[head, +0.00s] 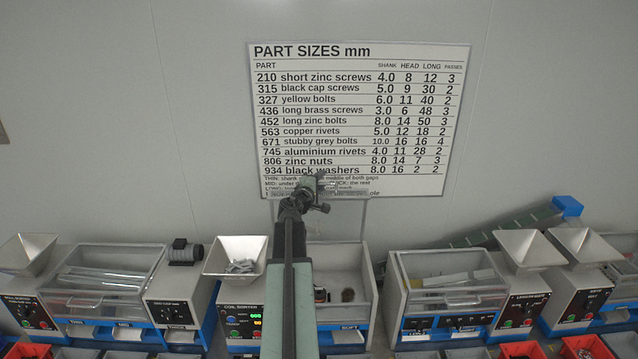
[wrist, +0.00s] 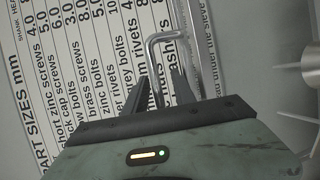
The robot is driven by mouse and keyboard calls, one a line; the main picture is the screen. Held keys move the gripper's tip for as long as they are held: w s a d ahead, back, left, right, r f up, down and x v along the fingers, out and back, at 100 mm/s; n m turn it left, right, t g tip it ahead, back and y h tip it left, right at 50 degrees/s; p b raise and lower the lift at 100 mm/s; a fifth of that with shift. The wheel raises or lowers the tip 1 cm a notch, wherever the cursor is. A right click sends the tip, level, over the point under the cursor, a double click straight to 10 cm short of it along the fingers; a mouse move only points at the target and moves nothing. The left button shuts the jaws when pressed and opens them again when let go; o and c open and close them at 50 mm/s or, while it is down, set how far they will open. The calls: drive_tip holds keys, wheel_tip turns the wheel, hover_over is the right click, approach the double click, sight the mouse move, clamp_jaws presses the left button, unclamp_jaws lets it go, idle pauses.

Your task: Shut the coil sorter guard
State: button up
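The coil sorter (head: 240,312) stands in the middle of the row in the head view, with a display and buttons on its front. Its clear guard (head: 340,228) is raised, standing up at the back of the open bay. My gripper (head: 318,184) is high at the guard's upper edge, in front of the wall chart. In the wrist view a bent metal handle (wrist: 165,37) shows at the fingertips. My gripper (wrist: 163,85) has its fingers apart, with one leg of the handle seen between them. I cannot tell whether they touch it.
A hopper with grey parts (head: 240,267) stands left of the bay. A dark coil-like thing (head: 348,295) lies inside the bay. Neighbouring sorters stand close on both sides, with shut clear lids (head: 103,270) (head: 450,272). The wall chart (head: 360,110) hangs behind.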

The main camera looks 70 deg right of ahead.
clamp_jaws()
idle(1.4)
